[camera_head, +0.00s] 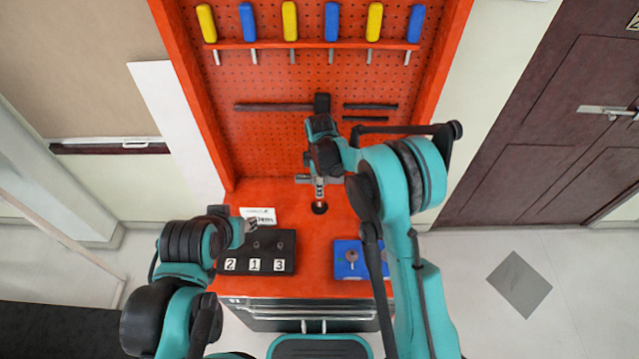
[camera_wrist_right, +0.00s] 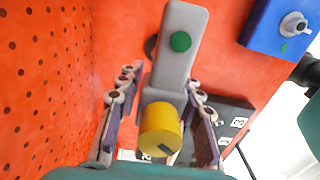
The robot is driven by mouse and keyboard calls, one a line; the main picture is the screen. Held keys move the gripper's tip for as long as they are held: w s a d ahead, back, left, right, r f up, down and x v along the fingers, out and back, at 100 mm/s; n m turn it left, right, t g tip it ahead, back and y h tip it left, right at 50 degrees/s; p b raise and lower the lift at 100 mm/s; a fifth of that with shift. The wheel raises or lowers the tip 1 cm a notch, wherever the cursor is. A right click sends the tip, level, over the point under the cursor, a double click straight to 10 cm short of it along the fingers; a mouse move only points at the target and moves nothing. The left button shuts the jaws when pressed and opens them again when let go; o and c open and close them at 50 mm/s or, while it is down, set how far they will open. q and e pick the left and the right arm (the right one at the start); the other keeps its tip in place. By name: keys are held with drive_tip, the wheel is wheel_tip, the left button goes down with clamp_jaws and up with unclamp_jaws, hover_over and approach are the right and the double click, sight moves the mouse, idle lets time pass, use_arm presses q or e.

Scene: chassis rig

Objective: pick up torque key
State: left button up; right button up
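In the right wrist view, a grey tool with a green dot (camera_wrist_right: 180,42) and a yellow cylindrical end (camera_wrist_right: 160,130), apparently the torque key, lies between the fingers of my right gripper (camera_wrist_right: 160,110). The fingers are apart, one on each side of it; a gap shows on the left, and contact on the right is unclear. In the head view my right gripper (camera_head: 318,180) is above the red bench near the pegboard, over a dark round spot (camera_head: 319,208), and mostly covers the tool. My left gripper (camera_head: 250,225) is small beside the black block; its fingers are unclear.
A black block (camera_head: 257,265) labelled 2, 1, 3 and a blue block with a grey knob (camera_head: 341,268) sit on the red bench (camera_head: 310,235). A white card (camera_head: 258,214) lies behind the black block. Yellow and blue-handled tools (camera_head: 289,21) hang on the pegboard (camera_head: 270,90).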

drive_tip(key=shift+f, duration=0.95)
clamp_jaws()
drive_tip(key=shift+r, duration=0.1)
drive_tip(key=shift+r, duration=0.55)
wheel_tip(320, 180, up, 3)
drive_tip(key=shift+f+p, duration=0.1)
drive_tip(key=shift+p, duration=0.25)
drive_tip(key=s+d+r+p, duration=0.1)
drive_tip(key=s+d+r, duration=0.6)
drive_tip(key=d, duration=0.2)
drive_tip(key=shift+d, duration=0.2)
drive_tip(key=shift+r, duration=0.2)
